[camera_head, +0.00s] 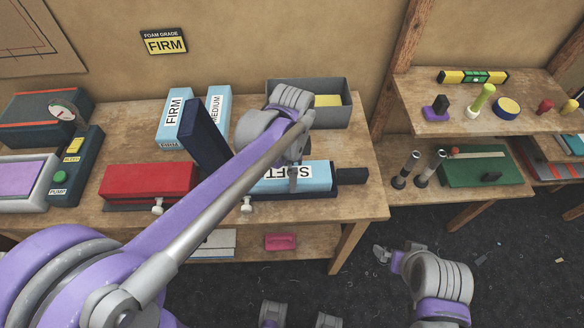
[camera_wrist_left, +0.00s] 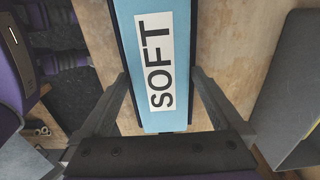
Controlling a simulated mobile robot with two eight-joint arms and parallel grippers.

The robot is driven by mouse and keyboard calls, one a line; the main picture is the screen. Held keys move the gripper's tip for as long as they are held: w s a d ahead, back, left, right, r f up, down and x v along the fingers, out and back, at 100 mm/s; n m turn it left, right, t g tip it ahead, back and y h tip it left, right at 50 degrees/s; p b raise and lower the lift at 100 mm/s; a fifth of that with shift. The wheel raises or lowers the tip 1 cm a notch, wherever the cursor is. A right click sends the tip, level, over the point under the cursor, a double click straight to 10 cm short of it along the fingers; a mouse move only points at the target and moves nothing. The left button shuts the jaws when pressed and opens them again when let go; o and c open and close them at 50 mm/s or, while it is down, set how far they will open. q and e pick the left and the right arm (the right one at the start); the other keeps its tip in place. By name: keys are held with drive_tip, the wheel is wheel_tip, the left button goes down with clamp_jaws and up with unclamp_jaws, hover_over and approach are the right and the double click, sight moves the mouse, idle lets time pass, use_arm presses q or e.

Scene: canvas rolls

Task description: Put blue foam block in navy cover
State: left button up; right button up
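A light blue foam block labelled SOFT (camera_head: 308,177) lies flat on the bench over the navy cover (camera_head: 352,176), which shows beyond its right end and along its front. My left gripper (camera_head: 292,178) is over this block. In the left wrist view, its two fingers (camera_wrist_left: 160,85) are on either side of the SOFT block (camera_wrist_left: 180,50); whether they press on it is unclear. Light blue blocks labelled FIRM (camera_head: 174,118) and MEDIUM (camera_head: 216,105) stand behind. A navy slab (camera_head: 207,137) leans by the FIRM block. My right gripper (camera_head: 388,257) is empty, fingers apart, beyond the bench front.
A wall sign (camera_head: 163,41) reads FOAM GRADE FIRM. A red cover (camera_head: 150,180) lies left of the SOFT block. A grey bin (camera_head: 335,108) stands behind it, partly hidden by my left arm. A pump (camera_head: 75,165) is at far left. Shelves with tools (camera_head: 480,118) stand right.

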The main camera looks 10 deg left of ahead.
use_arm(q)
drive_tip(key=shift+r, duration=0.25)
wheel_tip(320, 180, up, 12)
drive_tip(key=p, duration=0.1)
drive_tip(key=s+a+f+n+t, duration=0.1)
drive_tip(key=s+a+f+n, duration=0.1)
drive_tip(key=s+f+n, duration=0.2)
drive_tip(key=s+a+f+n+t, duration=0.2)
drive_tip(key=s+a+f+n, duration=0.1)
drive_tip(key=s+f+n, duration=0.2)
drive_tip(key=s+a+f+n+t, duration=0.2)
drive_tip(key=s+f+n, duration=0.2)
drive_tip(key=s+n, duration=0.1)
drive_tip(key=shift+s+a+f+n, duration=0.15)
drive_tip(key=shift+s+a+n, duration=0.1)
drive_tip(key=shift+a+n, duration=0.15)
